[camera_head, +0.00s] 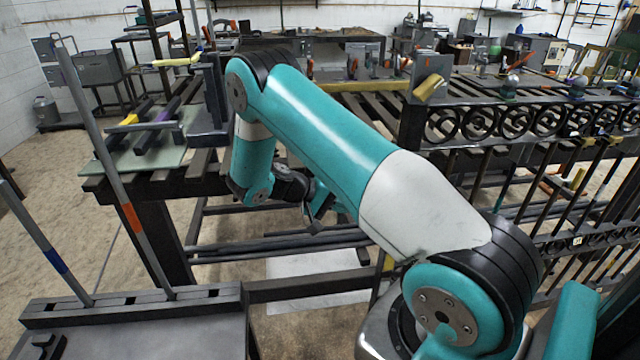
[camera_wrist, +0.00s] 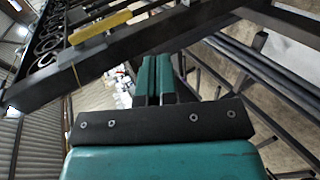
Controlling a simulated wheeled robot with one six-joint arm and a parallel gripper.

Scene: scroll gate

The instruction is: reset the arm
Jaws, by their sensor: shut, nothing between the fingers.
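My gripper (camera_head: 316,218) hangs low beyond my bent teal and white arm in the head view, beside the front side of the slatted bench (camera_head: 195,180). In the wrist view the two teal fingers of my gripper (camera_wrist: 157,62) lie side by side, shut with nothing between them. Dark rails of the bench frame (camera_wrist: 262,72) pass close to the right of the fingers in that view. The black scroll gate (camera_head: 490,125) stands at the right in the head view, and part of it shows at the upper left of the wrist view (camera_wrist: 45,40).
A rack (camera_head: 130,306) at the front left holds upright bars with an orange band (camera_head: 131,216) and a blue band (camera_head: 57,262). Bars with yellow and purple marks lie on a pale green mat (camera_head: 150,160) on the bench. A yellow clamp (camera_head: 428,88) sits near the gate's corner.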

